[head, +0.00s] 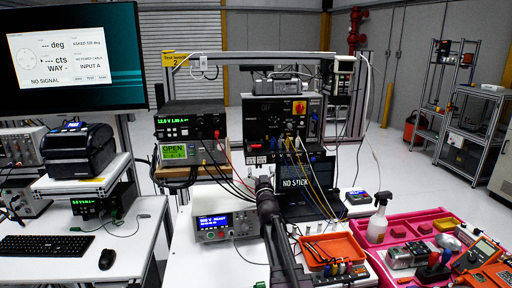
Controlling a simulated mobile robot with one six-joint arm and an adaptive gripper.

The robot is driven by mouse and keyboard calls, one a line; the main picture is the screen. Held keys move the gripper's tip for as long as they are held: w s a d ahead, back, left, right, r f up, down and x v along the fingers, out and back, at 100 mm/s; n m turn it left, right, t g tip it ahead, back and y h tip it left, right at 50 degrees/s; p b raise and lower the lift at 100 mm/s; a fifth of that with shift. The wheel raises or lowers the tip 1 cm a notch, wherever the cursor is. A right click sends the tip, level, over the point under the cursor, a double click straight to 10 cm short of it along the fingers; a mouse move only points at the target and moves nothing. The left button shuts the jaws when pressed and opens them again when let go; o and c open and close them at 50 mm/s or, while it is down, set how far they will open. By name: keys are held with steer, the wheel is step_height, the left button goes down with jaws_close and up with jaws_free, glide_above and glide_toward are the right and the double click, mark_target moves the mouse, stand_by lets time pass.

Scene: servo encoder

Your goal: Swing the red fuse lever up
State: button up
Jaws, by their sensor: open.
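A black power box (268,127) on the bench frame carries a dark display that seems to read OFF. A red-and-yellow rotary switch (299,107) is at its upper right. Small red and white parts (256,146) are at its lower left. The red fuse lever is too small to single out surely, so I cannot tell its position. My gripper (264,184) is below and in front of the box, apart from it, seen from behind. It is open, and nothing shows in it; its fingertips are hard to make out.
Several cables (298,150) hang from the box front past my gripper. A laptop (306,184) reading NO STICK stands to the right. A bench meter (223,224) is at the left. An orange tray (334,249) and a spray bottle (378,218) stand at the right.

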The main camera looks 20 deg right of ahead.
mark_target(256, 147)
steer(key=p+x, duration=0.4)
steer(key=x, duration=0.9)
steer(key=shift+p, duration=0.4)
steer(key=shift+f, duration=0.1)
